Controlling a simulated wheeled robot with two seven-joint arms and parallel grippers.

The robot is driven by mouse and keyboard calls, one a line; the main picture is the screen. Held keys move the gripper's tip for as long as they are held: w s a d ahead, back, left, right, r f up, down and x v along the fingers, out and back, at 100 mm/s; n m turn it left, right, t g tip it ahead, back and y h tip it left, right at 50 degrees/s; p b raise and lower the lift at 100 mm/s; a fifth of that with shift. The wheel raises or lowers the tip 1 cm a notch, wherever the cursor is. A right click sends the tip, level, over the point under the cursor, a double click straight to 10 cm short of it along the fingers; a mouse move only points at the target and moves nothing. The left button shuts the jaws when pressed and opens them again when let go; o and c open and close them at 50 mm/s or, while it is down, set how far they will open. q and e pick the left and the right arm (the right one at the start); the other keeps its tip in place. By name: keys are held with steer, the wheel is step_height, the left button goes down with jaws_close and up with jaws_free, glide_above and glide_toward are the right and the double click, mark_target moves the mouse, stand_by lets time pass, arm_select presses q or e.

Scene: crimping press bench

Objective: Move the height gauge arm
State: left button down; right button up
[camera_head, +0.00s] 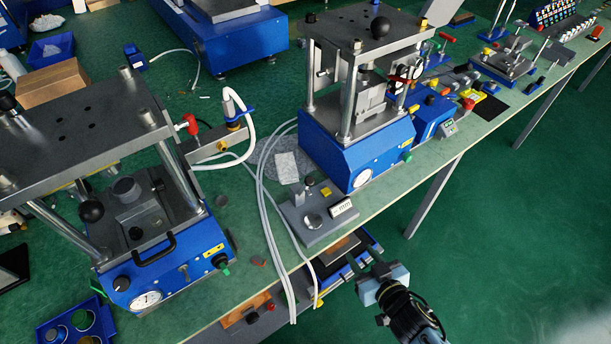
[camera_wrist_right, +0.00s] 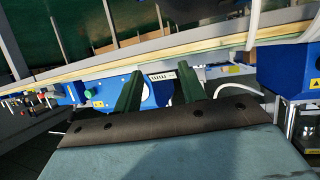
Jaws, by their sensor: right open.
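The height gauge (camera_head: 325,226) is a grey base with a short upright post, a round dark disc and a small white digital readout (camera_head: 342,208). It stands near the front edge of the bench, in front of the middle blue press. I cannot clearly make out its arm. My right gripper (camera_head: 361,258) is open and empty, off the bench's front edge, apart from the gauge and to its lower right. In the right wrist view its two green fingers (camera_wrist_right: 158,90) are spread, with the readout (camera_wrist_right: 161,76) seen beyond them. I see no left gripper.
The middle press (camera_head: 352,150) stands right behind the gauge, and a larger press (camera_head: 165,262) stands to the left. Pale hoses (camera_head: 268,205) hang over the bench edge left of the gauge. A lower shelf with blue trays lies beneath. The green floor at right is clear.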

mark_target(311, 182)
steer(key=w+a+r+n+t+y, duration=0.1)
steer(key=a+r+y, duration=0.2)
steer(key=r, duration=0.5)
steer(key=w+a+r+n+t+y, duration=0.15)
steer(key=a+r, duration=0.25)
steer(key=r, duration=0.4)
steer(key=shift+y, duration=0.25)
steer(key=x, duration=0.7)
steer(key=b+x, duration=0.1)
steer(key=x, duration=0.3)
steer(key=shift+w+a+f, duration=0.1)
steer(key=shift+w+f, duration=0.05)
steer(key=shift+f, duration=0.2)
arm_select(q)
steer(key=shift+w+d+f, duration=0.1)
steer(key=shift+w+f, duration=0.25)
steer(key=shift+w, duration=0.35)
steer(key=shift+w+f, duration=0.35)
steer(key=shift+w, duration=0.3)
arm_select(e)
steer(key=shift+w+a, duration=0.4)
steer(key=shift+w, duration=0.1)
steer(key=shift+c, duration=0.4)
jaws_close()
